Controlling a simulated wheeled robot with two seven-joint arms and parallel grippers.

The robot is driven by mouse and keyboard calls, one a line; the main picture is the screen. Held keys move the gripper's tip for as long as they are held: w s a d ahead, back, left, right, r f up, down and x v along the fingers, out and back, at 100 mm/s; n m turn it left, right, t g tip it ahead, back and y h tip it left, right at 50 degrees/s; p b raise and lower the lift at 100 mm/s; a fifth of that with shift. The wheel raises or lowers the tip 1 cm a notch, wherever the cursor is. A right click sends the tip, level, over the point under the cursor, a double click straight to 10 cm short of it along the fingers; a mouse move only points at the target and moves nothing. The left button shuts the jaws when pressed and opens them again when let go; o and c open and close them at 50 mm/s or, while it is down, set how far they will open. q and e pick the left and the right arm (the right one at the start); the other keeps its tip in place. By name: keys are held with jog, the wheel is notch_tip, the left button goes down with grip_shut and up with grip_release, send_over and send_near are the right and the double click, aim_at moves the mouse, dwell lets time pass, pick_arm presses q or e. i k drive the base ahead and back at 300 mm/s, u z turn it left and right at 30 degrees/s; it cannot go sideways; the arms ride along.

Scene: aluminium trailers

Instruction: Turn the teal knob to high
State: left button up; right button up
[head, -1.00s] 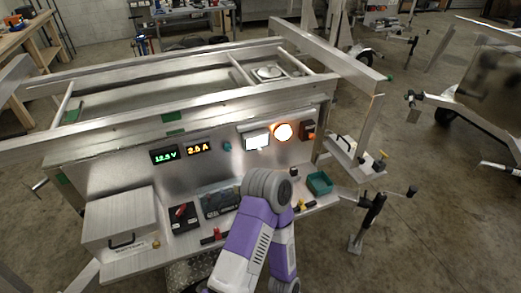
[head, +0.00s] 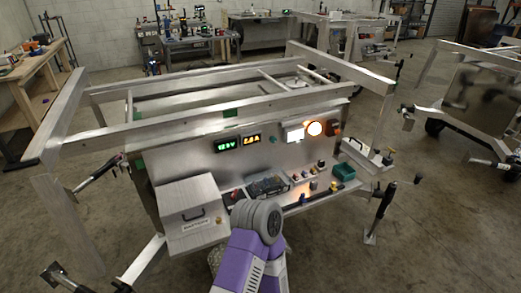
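The small teal knob (head: 274,140) is on the upright metal panel (head: 190,160) of the trailer, between the amber number display (head: 252,140) and the lit white screen (head: 294,134). It is too small here to read its pointer or any marks. A purple and white arm of mine with a grey joint comes up from the bottom, in front of the shelf and below the knob, apart from it. No gripper fingers show in the head view.
A green display (head: 227,145), a glowing orange lamp (head: 314,128) and a red-brown box (head: 334,128) share the panel. A lidded metal box (head: 190,205), small parts and a green tray (head: 344,171) stand on the shelf below. Frame rails (head: 230,98) run above and jut out left.

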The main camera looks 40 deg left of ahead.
aim_at(272, 139)
jog(key=u, duration=1.65)
